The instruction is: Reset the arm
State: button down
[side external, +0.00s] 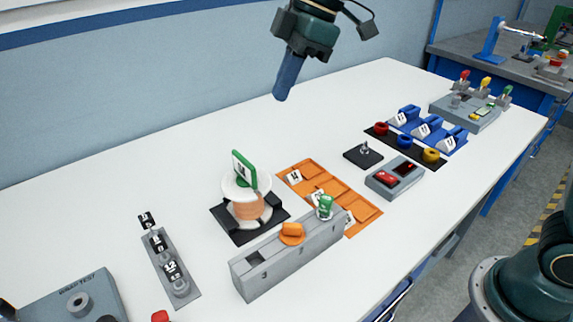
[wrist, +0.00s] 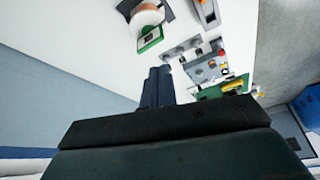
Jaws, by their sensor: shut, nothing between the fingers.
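My gripper (side external: 281,97) hangs in the air over the back part of the white table in the side external view, pointing down. Its blue fingers are together with nothing between them. In the wrist view the shut fingers (wrist: 158,72) show above the dark gripper body. The gripper is well above the table and apart from every object on it.
A spool with a green tag (side external: 246,200) stands on a black base. In front is a grey block (side external: 275,262) with orange and green pieces. An orange tray (side external: 362,212), a red-switch box (side external: 394,178) and blue holders (side external: 425,130) lie rightward. The table's back left is clear.

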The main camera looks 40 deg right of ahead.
jog(key=s+d+f+m+t+h, duration=0.2)
jog(key=s+d+m, duration=0.4)
jog(key=s+d, duration=0.3)
jog(key=s+d+f+m+t+h, duration=0.2)
jog(key=s+d+m, duration=0.5)
jog(key=s, duration=0.8)
jog(key=d+f, duration=0.1)
jog(key=d, duration=0.2)
jog(key=shift+f+m, duration=0.3)
jog(key=shift+f, duration=0.05)
dwell(0.6)
